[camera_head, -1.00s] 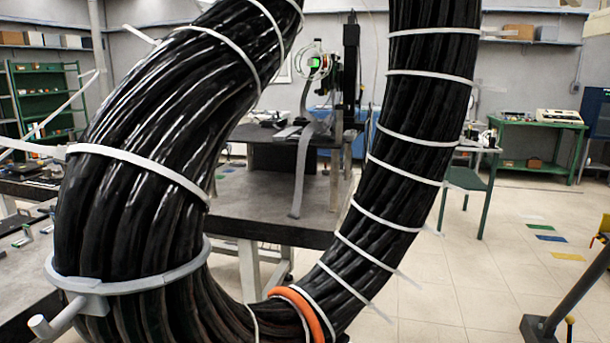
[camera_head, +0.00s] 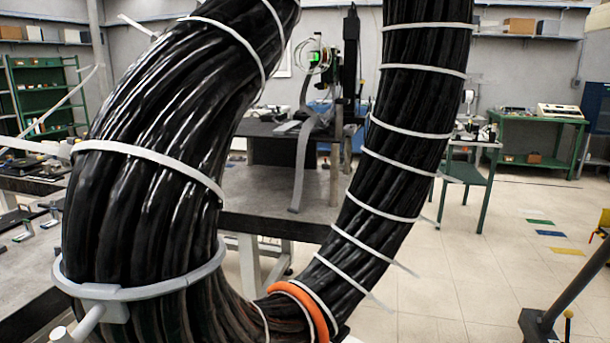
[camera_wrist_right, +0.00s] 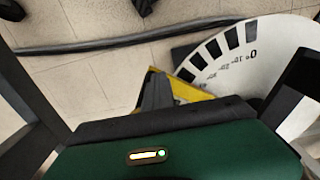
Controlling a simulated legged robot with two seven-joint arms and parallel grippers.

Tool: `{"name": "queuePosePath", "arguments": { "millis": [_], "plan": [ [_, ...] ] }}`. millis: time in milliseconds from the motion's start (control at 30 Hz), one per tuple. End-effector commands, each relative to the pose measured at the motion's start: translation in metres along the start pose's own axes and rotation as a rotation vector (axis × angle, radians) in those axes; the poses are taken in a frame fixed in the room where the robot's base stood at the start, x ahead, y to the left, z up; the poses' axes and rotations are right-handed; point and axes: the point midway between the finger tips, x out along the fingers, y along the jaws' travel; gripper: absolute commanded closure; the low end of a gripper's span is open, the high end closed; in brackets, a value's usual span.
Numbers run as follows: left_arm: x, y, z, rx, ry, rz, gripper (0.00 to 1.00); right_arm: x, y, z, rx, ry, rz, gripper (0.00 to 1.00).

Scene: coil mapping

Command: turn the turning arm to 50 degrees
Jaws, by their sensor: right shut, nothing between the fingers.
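In the right wrist view a white dial (camera_wrist_right: 285,62) with black blocks and numerals starting at 0 fills the upper right. A yellow piece (camera_wrist_right: 187,90), perhaps part of the turning arm, lies beside the dial's left edge, partly hidden. My right gripper (camera_wrist_right: 155,82) is shut and empty, its dark tips in front of the yellow piece; I cannot tell whether they touch. The angle cannot be read. In the head view a bit of yellow (camera_head: 605,218) shows at the right edge. My left gripper is not in view.
A thick black cable bundle (camera_head: 140,220) with white ties and an orange band (camera_head: 300,300) blocks much of the head view. A dark slanting bar (camera_head: 575,285) stands at lower right. A grey table (camera_head: 270,195) stands behind. Tiled floor (camera_head: 480,270) is open between.

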Motion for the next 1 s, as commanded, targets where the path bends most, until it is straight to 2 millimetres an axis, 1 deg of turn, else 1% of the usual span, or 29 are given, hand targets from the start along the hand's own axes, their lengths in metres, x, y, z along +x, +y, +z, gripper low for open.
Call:
{"name": "queuePosePath", "arguments": {
  "millis": [100,333,467,567,900,1000],
  "plan": [
    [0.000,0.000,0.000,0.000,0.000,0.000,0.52,0.000,0.005,-0.006,0.002,0.005,0.001,1.00],
    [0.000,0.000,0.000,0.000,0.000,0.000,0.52,0.000,0.012,-0.013,0.001,0.004,0.001,1.00],
    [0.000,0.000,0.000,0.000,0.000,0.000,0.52,0.000,0.013,-0.014,-0.001,0.004,0.001,1.00],
    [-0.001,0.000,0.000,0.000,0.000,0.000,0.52,-0.001,0.012,-0.013,-0.001,0.003,0.001,1.00],
    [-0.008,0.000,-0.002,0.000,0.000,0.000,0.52,-0.001,-0.002,0.005,-0.001,0.004,0.001,1.00],
    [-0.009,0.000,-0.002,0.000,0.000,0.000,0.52,-0.002,-0.003,0.007,0.000,0.004,0.000,1.00]
  ]
}}
